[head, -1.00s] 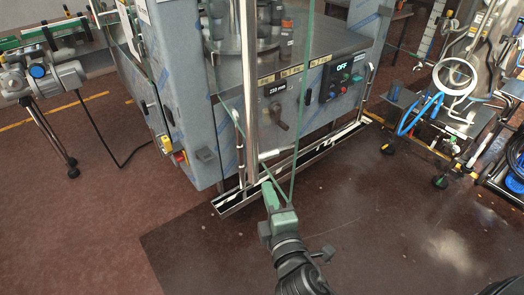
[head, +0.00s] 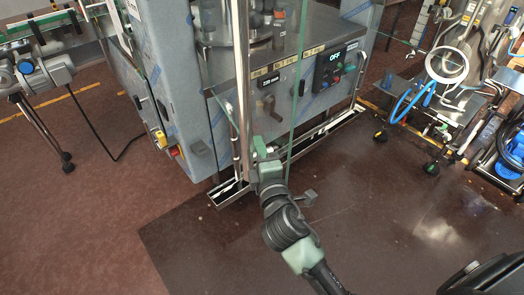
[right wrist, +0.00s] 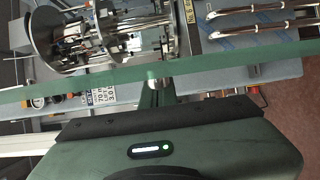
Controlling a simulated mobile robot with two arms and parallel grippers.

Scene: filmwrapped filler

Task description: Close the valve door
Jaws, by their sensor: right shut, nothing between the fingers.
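The valve door appears to be a clear glass panel with a green edge (head: 299,90), standing out from the front of the grey machine beside an upright metal post (head: 241,90). In the right wrist view its green edge (right wrist: 230,70) crosses the picture just beyond my gripper. My right gripper (head: 259,150) is shut and empty, close to the lower part of the glass. I cannot tell whether it touches the glass. Its green body fills the bottom of the right wrist view, and its fingertips are hard to make out. My left gripper is out of view.
The machine's front carries a control panel reading OFF (head: 335,57) and a dark handle (head: 270,107). A metal rail (head: 320,135) runs low along the front. A wheeled cart with hoses (head: 420,105) stands at the right. The floor in front is clear.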

